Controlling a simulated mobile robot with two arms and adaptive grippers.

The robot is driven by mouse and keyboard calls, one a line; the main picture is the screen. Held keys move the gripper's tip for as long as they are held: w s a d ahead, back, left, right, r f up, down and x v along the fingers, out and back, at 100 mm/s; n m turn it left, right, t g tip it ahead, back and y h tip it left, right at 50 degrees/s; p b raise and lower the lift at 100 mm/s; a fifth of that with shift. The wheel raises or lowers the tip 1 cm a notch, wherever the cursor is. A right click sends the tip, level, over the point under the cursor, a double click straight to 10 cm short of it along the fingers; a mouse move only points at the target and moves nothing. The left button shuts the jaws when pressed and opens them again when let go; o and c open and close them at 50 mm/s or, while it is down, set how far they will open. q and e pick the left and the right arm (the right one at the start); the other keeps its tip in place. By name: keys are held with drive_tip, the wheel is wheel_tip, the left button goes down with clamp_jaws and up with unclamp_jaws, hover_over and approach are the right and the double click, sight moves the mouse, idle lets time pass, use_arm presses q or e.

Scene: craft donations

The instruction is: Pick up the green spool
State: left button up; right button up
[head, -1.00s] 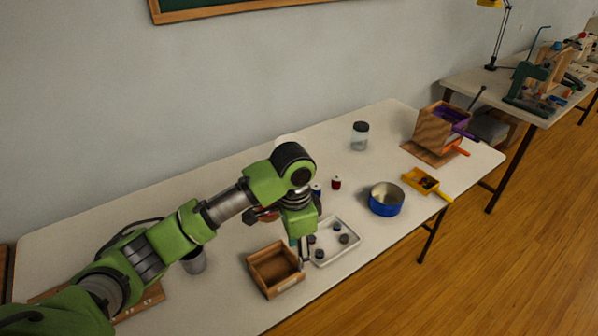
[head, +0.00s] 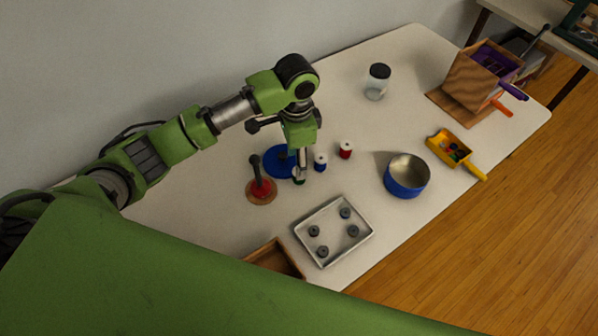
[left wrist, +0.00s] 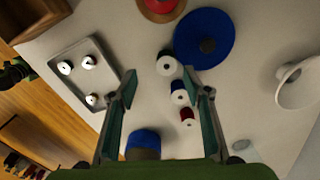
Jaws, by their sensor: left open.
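The green spool (head: 299,180) stands on the white table under my left gripper (head: 300,172) and is partly hidden by it in the head view. In the left wrist view the green spool (left wrist: 167,66) shows its pale round top, just beyond and between the fingertips. My left gripper (left wrist: 160,80) is open and empty, pointing down, with a finger on either side of the spool's line. I cannot tell the exact height of the fingertips. A blue spool (head: 320,162) and a red spool (head: 345,150) stand in a row beside the green one.
A blue disc (head: 274,163) and a red, black-handled tool (head: 262,190) are close by on the left. A grey tray (head: 333,257) with several small dark spools lies nearer. A blue bowl (head: 405,187) stands right, near a yellow scoop (head: 444,149). A jar (head: 377,82) stands behind.

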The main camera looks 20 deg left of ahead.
use_arm(q)
wheel_tip(320, 180, down, 2)
drive_tip(key=shift+w+f, duration=0.1)
drive_tip(key=shift+f, duration=0.15)
drive_tip(key=shift+w+a+f, duration=0.1)
drive_tip(key=shift+w+f, duration=0.05)
drive_tip(key=shift+f, duration=0.4)
drive_tip(key=f, duration=0.2)
drive_tip(key=f+p, duration=0.1)
drive_tip(key=shift+w+f, duration=0.25)
drive_tip(key=shift+w, duration=0.05)
drive_tip(key=shift+f, duration=0.55)
use_arm(e)
drive_tip(key=shift+w+a+r, duration=0.4)
drive_tip(key=shift+w+r, duration=0.2)
drive_tip(key=shift+w, duration=0.2)
use_arm(q)
drive_tip(key=c, duration=1)
